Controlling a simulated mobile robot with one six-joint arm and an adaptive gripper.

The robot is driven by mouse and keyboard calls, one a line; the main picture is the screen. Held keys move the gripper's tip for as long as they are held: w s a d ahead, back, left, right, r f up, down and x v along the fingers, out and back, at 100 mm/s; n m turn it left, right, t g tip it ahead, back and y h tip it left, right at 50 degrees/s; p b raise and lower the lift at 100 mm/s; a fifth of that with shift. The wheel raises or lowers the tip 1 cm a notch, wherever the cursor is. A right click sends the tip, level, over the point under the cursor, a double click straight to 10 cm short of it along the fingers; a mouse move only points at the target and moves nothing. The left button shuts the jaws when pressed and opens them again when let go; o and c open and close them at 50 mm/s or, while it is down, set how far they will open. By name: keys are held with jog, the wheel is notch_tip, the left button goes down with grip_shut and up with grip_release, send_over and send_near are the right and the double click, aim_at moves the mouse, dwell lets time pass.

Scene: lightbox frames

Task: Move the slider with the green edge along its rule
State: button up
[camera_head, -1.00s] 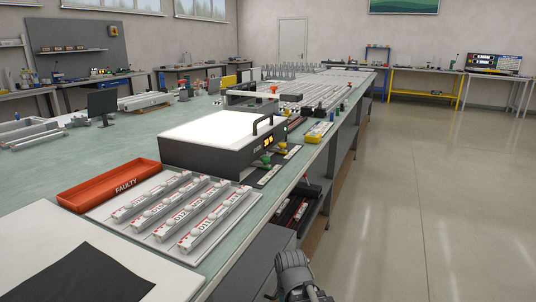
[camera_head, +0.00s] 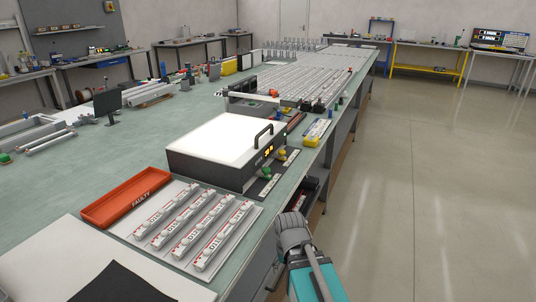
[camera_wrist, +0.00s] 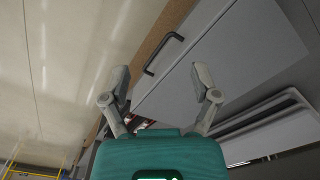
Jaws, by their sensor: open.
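Two short rules lie on the bench beside the lightbox (camera_head: 225,150), at its right side. One carries a greenish slider knob (camera_head: 265,172), the other a more yellow knob (camera_head: 281,154). They are too small to tell which has the green edge. My gripper (camera_wrist: 160,88) is open and empty in the wrist view, in front of a grey panel (camera_wrist: 225,60) with a black handle. No slider can be made out there.
A red tray (camera_head: 125,200) marked FAULTY and a white board with several labelled bars (camera_head: 188,222) lie on the near bench. A shelf is under the bench edge; the floor at right is clear.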

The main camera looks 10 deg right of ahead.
notch_tip(320, 180, up, 19)
jog(key=w+p, duration=0.2)
jog(key=p, duration=1.5)
notch_tip(320, 180, up, 13)
jog(key=n+t+y+p, duration=0.2)
jog(key=n+t+p, duration=0.3)
jog(key=p, duration=0.7)
send_over(266, 168)
jog(key=s+d, duration=0.3)
jog(key=s, duration=0.2)
jog(key=n+g, duration=0.1)
jog(key=shift+f, duration=0.15)
jog(key=b+x, duration=0.8)
jog(key=x, duration=0.1)
jog(key=b+x, duration=0.4)
jog(key=shift+s+a+f+b, duration=0.1)
jog(key=shift+a+f+b, duration=0.15)
jog(key=shift+a+b, duration=0.05)
jog(key=shift+c, duration=0.3)
